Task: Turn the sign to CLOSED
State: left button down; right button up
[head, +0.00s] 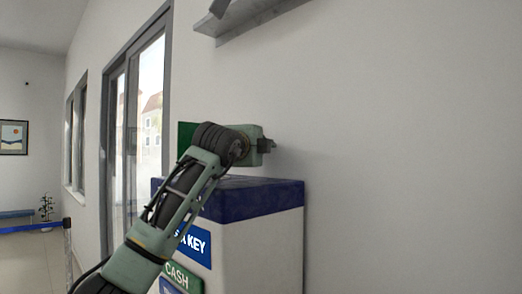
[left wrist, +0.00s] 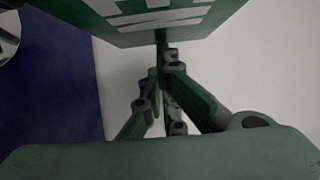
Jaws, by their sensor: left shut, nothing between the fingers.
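The green sign (head: 186,136) shows as a narrow panel above the blue-topped cabinet in the head view, mostly hidden behind my left arm. In the left wrist view the sign (left wrist: 190,29) fills the top, with large white lettering cut off by the frame, so I cannot read the word. My left gripper (head: 269,146) is above the cabinet, close to the wall. In the left wrist view its fingers (left wrist: 162,72) are together and empty, with the tips at the sign's lower edge; I cannot tell whether they touch it. My right gripper is in neither view.
The white cabinet (head: 255,240) with a dark blue top (head: 265,192) stands against the wall below my left gripper. A grey shelf (head: 245,18) is on the wall above. A glass door (head: 150,120) and a blue belt barrier (head: 35,228) are at the left.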

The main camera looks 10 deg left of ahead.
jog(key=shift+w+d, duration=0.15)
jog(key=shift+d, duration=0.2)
pick_arm(q)
jog(key=shift+s, duration=0.1)
